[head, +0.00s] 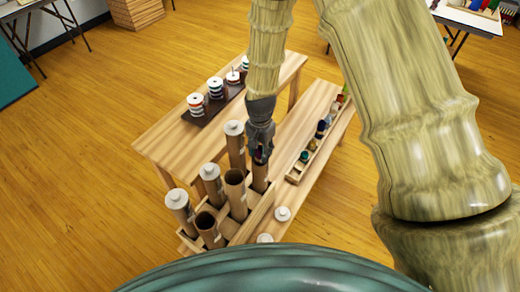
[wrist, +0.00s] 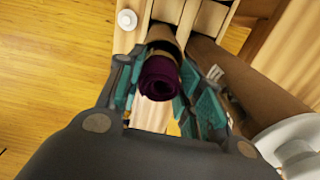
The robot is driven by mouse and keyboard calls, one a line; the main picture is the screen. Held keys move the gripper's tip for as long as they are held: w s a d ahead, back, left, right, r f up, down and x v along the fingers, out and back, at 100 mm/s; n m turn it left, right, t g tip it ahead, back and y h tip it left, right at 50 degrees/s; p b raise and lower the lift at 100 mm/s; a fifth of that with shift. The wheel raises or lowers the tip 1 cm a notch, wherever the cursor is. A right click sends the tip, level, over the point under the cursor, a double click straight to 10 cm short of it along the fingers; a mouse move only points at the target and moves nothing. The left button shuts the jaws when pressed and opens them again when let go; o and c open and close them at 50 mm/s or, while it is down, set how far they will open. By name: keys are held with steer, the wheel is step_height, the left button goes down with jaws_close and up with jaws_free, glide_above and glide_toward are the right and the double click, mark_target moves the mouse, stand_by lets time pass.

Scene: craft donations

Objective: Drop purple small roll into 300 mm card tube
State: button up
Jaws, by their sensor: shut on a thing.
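My gripper (head: 261,150) is shut on the purple small roll (wrist: 159,77), a dark purple spiral seen end-on between the teal finger pads in the wrist view. In the head view the roll is mostly hidden by the fingers. An open brown card tube (head: 260,176) stands right below my gripper; its side also shows beyond the roll in the wrist view (wrist: 163,36). I cannot tell whether the roll's lower end is inside its mouth. Two more open tubes (head: 236,192) (head: 207,228) stand nearby. No length marks are readable.
White-capped tubes (head: 180,206) (head: 210,182) (head: 235,145) stand close to my gripper in the wooden rack (head: 262,216). Loose white caps (head: 283,213) lie on the bench. A narrow tray (head: 300,171) of small rolls is at right, and striped spools (head: 196,104) stand on the table behind.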

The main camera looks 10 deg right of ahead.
steer(key=o, duration=1)
steer(key=shift+c, duration=0.2)
steer(key=shift+r, duration=0.1)
step_height(320, 180, up, 12)
steer(key=shift+f, duration=0.1)
